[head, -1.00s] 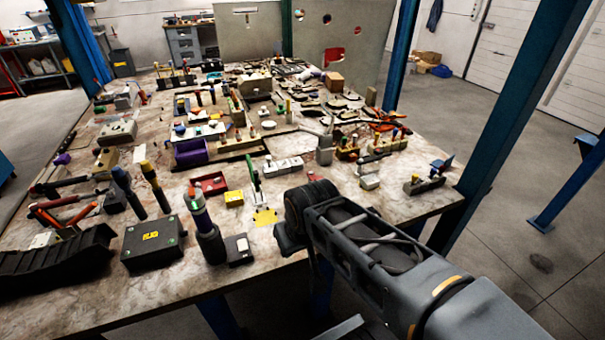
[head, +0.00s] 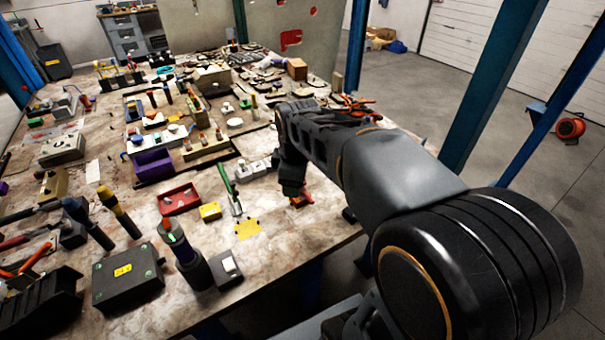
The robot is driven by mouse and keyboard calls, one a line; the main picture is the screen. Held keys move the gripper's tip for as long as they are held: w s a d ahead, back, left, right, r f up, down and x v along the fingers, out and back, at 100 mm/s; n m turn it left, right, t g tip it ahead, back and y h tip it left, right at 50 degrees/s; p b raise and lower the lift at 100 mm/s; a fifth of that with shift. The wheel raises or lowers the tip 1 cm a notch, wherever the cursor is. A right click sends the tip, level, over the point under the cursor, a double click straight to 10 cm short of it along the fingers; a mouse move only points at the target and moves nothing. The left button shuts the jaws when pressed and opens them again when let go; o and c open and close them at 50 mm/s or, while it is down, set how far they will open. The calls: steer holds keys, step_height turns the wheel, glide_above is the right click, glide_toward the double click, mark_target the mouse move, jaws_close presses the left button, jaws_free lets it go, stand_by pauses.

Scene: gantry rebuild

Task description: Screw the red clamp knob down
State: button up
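My gripper (head: 292,186) is at the far end of my arm, dark and pointing down over the right part of the bench. Its fingers are too small and dark to make out. A small orange-red thing (head: 301,199) shows just below and to the right of it, close to the bench's right edge. It may be the red clamp knob or its clamp, but I cannot tell, nor whether my gripper touches it. My arm hides part of the bench behind it.
The bench (head: 300,240) is crowded. Near my gripper are a green-handled tool (head: 228,182), a yellow box (head: 210,211), a red tray (head: 180,199) and a white block (head: 252,170). A dark cylinder (head: 190,265) stands at the front. Bare bench lies by the front right edge.

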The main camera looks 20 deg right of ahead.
steer(key=w+d+n+g+p, duration=0.25)
steer(key=w+d+n, duration=0.55)
steer(key=w+n, duration=0.6)
steer(key=shift+n, duration=0.8)
steer(key=f, duration=0.4)
steer(key=s+f+p, duration=0.1)
steer(key=f, duration=0.8)
steer(key=shift+s+a+f+p, duration=0.2)
steer(key=shift+f+p, duration=0.1)
steer(key=shift+p, duration=0.05)
steer(key=shift+c, duration=0.4)
steer(key=c, duration=0.7)
steer(key=shift+m, duration=0.3)
